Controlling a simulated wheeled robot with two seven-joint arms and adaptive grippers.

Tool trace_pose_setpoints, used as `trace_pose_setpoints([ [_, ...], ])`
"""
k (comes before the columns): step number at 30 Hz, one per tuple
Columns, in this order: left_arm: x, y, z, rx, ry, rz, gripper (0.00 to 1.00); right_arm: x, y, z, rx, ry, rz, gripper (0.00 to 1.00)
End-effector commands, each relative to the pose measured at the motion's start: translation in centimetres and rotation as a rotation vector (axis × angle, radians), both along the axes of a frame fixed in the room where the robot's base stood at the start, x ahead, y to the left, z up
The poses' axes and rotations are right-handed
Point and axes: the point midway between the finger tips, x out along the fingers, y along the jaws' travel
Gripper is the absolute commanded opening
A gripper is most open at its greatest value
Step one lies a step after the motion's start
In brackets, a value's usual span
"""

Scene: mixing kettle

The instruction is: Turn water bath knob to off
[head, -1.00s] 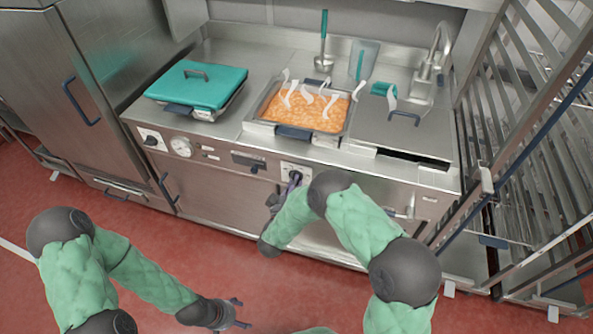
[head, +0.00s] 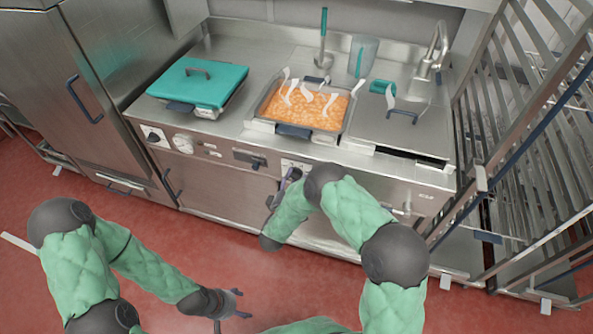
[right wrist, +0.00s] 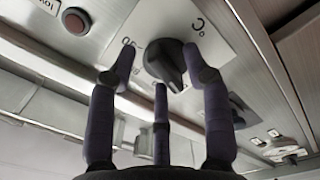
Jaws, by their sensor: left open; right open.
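A black temperature knob (right wrist: 165,62) on a white plate marked °C fills the upper middle of the right wrist view. It is on the front panel below the pan of orange food; in the head view my arm mostly covers it. My right gripper (right wrist: 161,76) is open, with its dark fingers spread on either side of the knob and a third finger below. Whether they touch it I cannot tell. The right gripper also shows at the panel in the head view (head: 288,180). My left gripper (head: 240,303) is open and empty, low over the red floor.
The pan of orange food (head: 300,106) steams in the counter, beside a teal-lidded pan (head: 200,82). Another knob (head: 153,138) and a gauge (head: 183,144) are further left on the panel. A red button (right wrist: 75,20) is near the knob. A rack (head: 520,150) stands at right.

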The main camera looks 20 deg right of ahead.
Motion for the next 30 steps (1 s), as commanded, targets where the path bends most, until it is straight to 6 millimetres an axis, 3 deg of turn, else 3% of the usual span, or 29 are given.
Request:
trace_pose_setpoints([
  [21, 0.0, 0.0, 1.8, 0.000, 0.000, 0.000, 0.71, -5.4, 3.7, 0.1, 0.001, 0.000, 0.002, 0.50],
  [30, 0.0, 0.0, 1.8, 0.000, 0.000, 0.000, 0.71, -5.8, 3.9, 0.0, 0.001, -0.001, 0.000, 0.50],
])
